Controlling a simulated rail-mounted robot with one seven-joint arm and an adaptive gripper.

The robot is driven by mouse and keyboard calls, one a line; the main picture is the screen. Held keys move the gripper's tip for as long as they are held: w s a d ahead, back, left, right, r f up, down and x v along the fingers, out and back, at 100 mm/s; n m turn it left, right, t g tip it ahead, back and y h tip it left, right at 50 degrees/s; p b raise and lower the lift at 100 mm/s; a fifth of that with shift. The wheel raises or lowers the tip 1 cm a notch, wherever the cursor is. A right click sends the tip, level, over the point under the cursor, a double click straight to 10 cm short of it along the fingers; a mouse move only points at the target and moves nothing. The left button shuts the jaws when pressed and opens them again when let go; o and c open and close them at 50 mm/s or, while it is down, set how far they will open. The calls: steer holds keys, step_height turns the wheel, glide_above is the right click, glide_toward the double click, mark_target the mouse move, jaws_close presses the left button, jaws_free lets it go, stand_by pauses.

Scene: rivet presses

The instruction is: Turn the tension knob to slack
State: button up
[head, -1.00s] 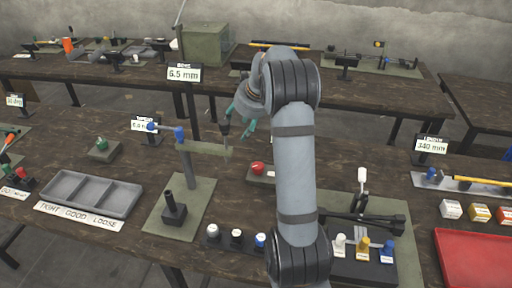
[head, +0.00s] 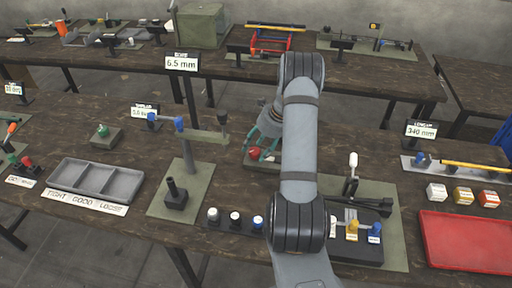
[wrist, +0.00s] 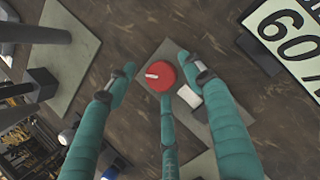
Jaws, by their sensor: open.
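A round red knob (head: 255,153) with a white pointer line sits on a small grey-green base (head: 262,166) in the middle of the near table. In the wrist view the red knob (wrist: 160,76) lies between my fingers, its pointer line towards the left. A small white plate (wrist: 188,96) lies beside it, its text unreadable. My gripper (head: 262,146) has teal fingers, spread open around and over the knob; in the wrist view my gripper (wrist: 158,82) holds nothing. I cannot tell whether a finger touches the knob. No label naming the tension knob is readable.
A press post with blue knob (head: 180,123) and arm stands left of my gripper. A lever fixture (head: 352,162) stands right. A green knob (head: 102,131), grey tray (head: 95,180) and red tray (head: 465,240) are farther off. Bare table lies around the knob base.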

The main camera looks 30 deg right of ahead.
steer(key=shift+w+a+f, duration=0.1)
steer(key=shift+f, duration=0.25)
steer(key=shift+c, duration=0.3)
steer(key=shift+w+r, duration=0.1)
steer(key=shift+r, duration=0.05)
steer(key=c, duration=1)
